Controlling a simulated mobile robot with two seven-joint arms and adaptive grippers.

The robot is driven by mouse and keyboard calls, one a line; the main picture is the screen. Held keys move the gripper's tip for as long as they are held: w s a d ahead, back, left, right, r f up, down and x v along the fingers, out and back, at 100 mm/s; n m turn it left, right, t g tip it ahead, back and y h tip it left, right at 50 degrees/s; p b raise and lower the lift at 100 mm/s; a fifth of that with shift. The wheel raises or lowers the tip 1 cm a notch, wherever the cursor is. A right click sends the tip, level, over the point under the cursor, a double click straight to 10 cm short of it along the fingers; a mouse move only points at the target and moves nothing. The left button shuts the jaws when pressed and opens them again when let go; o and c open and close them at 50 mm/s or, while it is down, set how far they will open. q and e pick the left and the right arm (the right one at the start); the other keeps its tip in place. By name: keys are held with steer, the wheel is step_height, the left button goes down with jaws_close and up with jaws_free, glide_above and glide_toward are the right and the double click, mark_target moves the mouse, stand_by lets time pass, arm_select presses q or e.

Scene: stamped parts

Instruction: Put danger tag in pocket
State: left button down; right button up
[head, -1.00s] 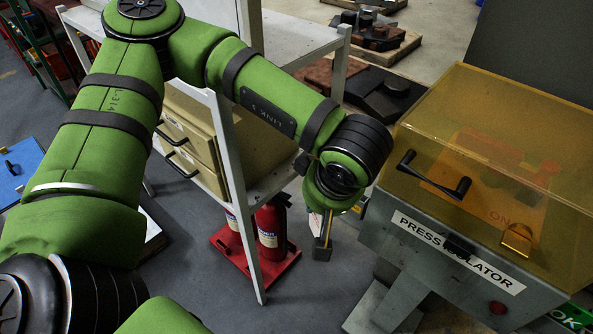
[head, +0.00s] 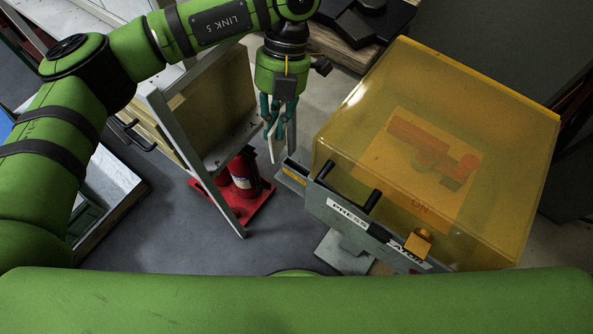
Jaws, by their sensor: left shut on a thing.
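My left gripper (head: 279,128) points down at the upper middle, left of the press isolator's amber cover. It is shut on a thin pale piece (head: 271,146), seen nearly edge-on, which I take to be the danger tag; its print cannot be read. A small grey open-topped holder (head: 292,172) with a yellow label, apparently the pocket, is fixed to the left side of the isolator. The gripper and tag are above it and slightly left, apparently apart from it. The holder's inside is mostly hidden. My right gripper is out of view.
The press isolator box has a clear amber cover (head: 520,130) and black handle (head: 345,190). Bare floor (head: 190,245) lies below.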

arm_select(q)
steer(key=d+f+n+h+p, duration=0.2)
steer(key=f+n, duration=0.3)
steer(key=n, duration=0.3)
steer(key=d+f+n+t+h+p, duration=0.1)
steer(key=d+f+n+h+p, duration=0.1)
steer(key=f+n, duration=0.4)
steer(key=shift+s+f+n+t+h, duration=0.25)
steer(key=shift+s+n+t+h, duration=0.1)
steer(key=shift+n+h, duration=0.5)
steer(key=c, duration=1.3)
jaws_free()
steer(key=shift+f, duration=0.1)
